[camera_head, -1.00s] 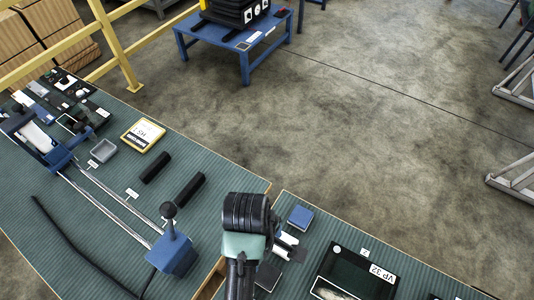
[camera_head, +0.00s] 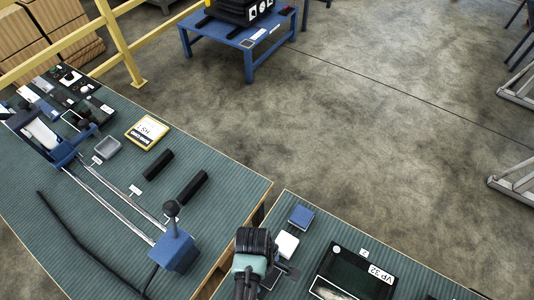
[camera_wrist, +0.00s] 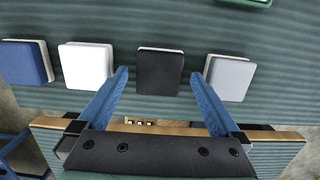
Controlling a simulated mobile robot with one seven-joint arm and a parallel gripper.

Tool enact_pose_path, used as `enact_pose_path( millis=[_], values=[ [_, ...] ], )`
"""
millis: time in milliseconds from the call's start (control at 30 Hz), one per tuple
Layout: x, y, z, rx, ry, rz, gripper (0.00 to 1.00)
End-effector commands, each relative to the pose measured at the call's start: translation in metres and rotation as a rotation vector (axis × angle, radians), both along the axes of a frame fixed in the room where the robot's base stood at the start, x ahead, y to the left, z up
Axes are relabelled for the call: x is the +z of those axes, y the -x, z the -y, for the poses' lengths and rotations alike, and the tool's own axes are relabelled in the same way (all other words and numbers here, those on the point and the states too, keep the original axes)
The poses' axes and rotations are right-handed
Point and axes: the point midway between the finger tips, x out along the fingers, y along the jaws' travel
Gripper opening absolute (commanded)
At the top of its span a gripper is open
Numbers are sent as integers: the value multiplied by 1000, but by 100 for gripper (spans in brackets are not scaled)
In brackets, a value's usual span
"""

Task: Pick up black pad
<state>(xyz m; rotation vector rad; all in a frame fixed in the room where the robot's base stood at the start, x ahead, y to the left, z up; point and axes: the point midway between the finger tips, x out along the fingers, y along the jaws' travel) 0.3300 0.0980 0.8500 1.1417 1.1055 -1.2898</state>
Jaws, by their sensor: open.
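The black pad (camera_wrist: 160,72) lies flat on the green ribbed mat, in a row between a white pad (camera_wrist: 87,66) and a grey pad (camera_wrist: 230,77) in the wrist view. A blue pad (camera_wrist: 26,62) is at the row's left end. My gripper (camera_wrist: 160,76) is open and empty, its two blue fingers showing on either side of the black pad in the picture. I cannot tell how high the fingertips are above the mat. In the head view the blue pad (camera_head: 301,216) and white pad (camera_head: 286,245) show beside my arm, which partly covers the row.
A black case marked VP 32 (camera_head: 352,275) sits to the right on the same bench. The left bench holds a blue-ended rail fixture (camera_head: 172,250), two black cylinders (camera_head: 158,165) and a yellow-edged box (camera_head: 147,132). A gap separates the benches.

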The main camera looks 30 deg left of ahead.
Motion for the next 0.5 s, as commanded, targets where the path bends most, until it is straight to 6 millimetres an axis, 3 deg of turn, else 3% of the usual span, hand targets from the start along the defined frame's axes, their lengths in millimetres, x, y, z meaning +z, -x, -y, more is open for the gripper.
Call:
enact_pose_path(
  millis=[133,367,500],
  values=[
    [-11,0,1,-1,0,-1,100],
    [-11,0,1,-2,-1,0,100],
    [-11,0,1,-2,-1,0,75]
  ],
)
